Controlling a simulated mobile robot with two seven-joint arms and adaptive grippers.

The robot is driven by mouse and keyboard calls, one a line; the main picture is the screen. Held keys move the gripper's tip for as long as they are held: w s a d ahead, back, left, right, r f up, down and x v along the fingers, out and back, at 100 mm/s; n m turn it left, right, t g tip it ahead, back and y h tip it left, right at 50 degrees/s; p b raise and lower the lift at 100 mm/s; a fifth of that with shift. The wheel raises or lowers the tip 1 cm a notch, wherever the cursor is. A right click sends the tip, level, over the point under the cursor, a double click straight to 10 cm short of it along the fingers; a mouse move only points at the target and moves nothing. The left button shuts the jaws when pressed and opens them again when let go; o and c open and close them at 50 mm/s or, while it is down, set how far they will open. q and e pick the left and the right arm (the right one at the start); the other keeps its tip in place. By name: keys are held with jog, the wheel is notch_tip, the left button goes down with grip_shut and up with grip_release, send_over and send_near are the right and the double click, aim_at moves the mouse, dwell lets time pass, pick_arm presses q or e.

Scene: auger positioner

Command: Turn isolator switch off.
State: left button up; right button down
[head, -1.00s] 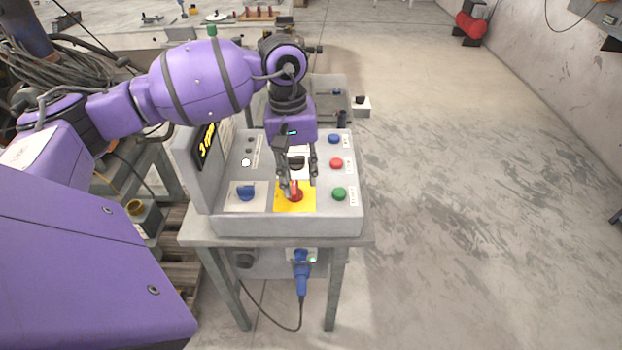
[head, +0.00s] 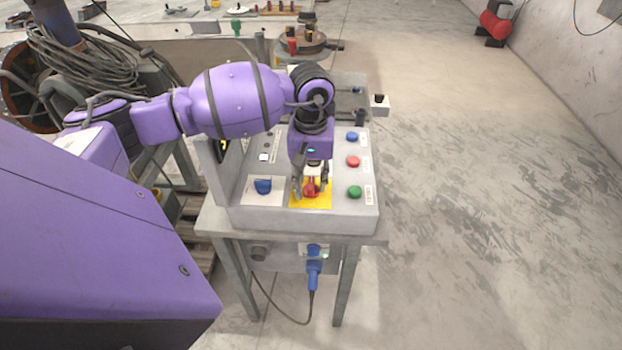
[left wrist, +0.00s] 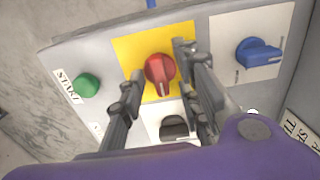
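The isolator switch is a red rotary knob (head: 311,188) on a yellow plate (head: 325,203) at the front of the grey control box (head: 290,220). My left gripper (head: 311,190) points down over it. In the left wrist view the red knob (left wrist: 160,72) sits between the two spread fingertips of my left gripper (left wrist: 158,60), and its ridge points toward the bottom of that picture. I see gaps between the fingers and the knob, so the gripper is open around it. My right gripper is not in view.
A blue rotary knob (head: 263,186) sits left of the yellow plate. Blue (head: 352,136), red (head: 353,161) and green (head: 355,192) push buttons line the right side. A black knob (left wrist: 174,127) lies behind the red one.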

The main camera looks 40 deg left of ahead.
pick_arm(q)
grip_shut()
jog(key=n, duration=0.2)
jog(key=shift+f+n+b, duration=0.1)
jog(key=shift+n+b, duration=0.2)
jog(key=shift+b, duration=0.1)
jog(key=n+b, duration=0.1)
jog(key=n, duration=1)
jog(key=shift+b, duration=0.3)
jog(key=n, duration=0.2)
jog(key=shift+n, duration=1.1)
